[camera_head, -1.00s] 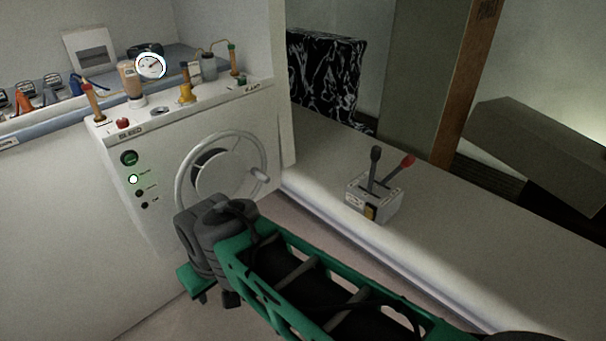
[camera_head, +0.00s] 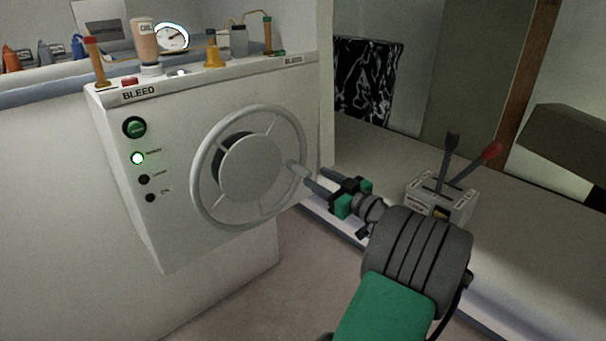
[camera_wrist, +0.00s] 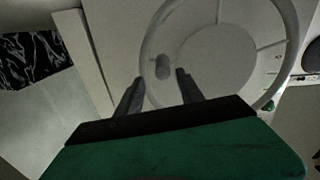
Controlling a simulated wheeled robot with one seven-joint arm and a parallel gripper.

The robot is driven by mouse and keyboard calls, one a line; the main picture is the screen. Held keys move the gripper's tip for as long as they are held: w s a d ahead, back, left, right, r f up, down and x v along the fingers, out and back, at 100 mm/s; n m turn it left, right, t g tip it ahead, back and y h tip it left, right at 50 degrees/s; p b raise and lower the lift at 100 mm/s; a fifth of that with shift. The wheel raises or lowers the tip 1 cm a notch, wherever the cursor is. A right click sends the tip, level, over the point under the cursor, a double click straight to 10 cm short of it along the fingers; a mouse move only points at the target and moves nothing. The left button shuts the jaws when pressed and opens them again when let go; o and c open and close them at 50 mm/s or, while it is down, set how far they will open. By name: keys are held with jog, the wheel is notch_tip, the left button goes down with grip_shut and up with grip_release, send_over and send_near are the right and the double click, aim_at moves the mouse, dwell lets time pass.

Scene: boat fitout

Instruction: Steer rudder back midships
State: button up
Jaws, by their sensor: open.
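The grey steering wheel (camera_head: 250,166) is mounted on the front of a white console box, with a round hub disc and thin spokes. Its knob (camera_head: 298,171) sticks out from the right side of the rim. My gripper (camera_head: 313,178) is open, its two fingers pointing at the knob from the right, with the tips close to it. In the wrist view my gripper (camera_wrist: 158,80) shows its fingers spread, with the knob (camera_wrist: 162,71) between and beyond the tips. Whether a finger touches the knob I cannot tell. The wheel (camera_wrist: 146,40) fills the upper middle there.
The console (camera_head: 180,238) has a green button (camera_head: 134,127), a lit indicator (camera_head: 137,158) and dark knobs on its left. A gauge (camera_head: 171,37), bottles and bleed fittings stand on top. A lever box (camera_head: 440,196) with a red and a black lever sits on the bench close to my arm.

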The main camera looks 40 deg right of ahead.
aim_at(310, 175)
jog(key=w, duration=0.6)
jog(key=shift+a+b, duration=0.35)
jog(key=shift+a, duration=0.05)
jog(key=shift+c, duration=0.2)
jog(key=shift+s, duration=0.1)
grip_shut()
jog(key=shift+d, duration=0.1)
dwell(0.4)
